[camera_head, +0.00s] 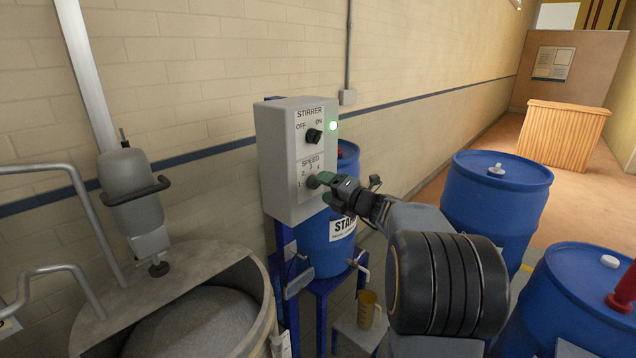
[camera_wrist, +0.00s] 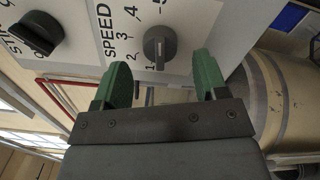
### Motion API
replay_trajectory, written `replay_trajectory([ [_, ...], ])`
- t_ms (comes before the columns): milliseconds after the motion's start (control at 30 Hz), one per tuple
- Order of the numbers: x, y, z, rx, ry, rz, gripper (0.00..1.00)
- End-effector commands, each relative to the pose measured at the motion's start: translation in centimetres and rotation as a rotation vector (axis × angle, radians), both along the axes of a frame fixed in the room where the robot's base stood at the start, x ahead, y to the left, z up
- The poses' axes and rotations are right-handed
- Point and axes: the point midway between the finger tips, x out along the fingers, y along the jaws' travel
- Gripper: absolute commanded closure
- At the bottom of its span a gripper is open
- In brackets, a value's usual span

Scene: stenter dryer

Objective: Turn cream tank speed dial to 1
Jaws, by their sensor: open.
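The speed dial (camera_wrist: 160,47) is a dark grey knob on the white panel, with numbers 1 to 5 around it. A pale line on the knob points down in the wrist view, near the 1. In the head view the dial (camera_head: 313,181) is partly covered by my gripper (camera_head: 332,189). My gripper (camera_wrist: 162,82) has two green fingers, spread apart and empty, one to each side of the dial and short of it in the wrist view. The control box (camera_head: 276,160) hangs above blue legs.
Blue drums (camera_head: 490,200) stand to the right. A stirrer motor (camera_head: 132,190) rises over the tank.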

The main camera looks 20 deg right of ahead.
Motion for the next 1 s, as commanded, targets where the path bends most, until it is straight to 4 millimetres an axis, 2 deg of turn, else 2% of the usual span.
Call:
replay_trajectory([
  [100,1.4,0.7,0.1,0.0,0.001,0.002,0.34],
  [267,2.5,1.2,0.0,-0.001,0.0,0.001,0.34],
  [667,2.9,1.4,0.0,-0.002,0.0,0.001,0.34],
  [1000,2.9,1.3,0.0,-0.002,0.0,0.001,0.65],
])
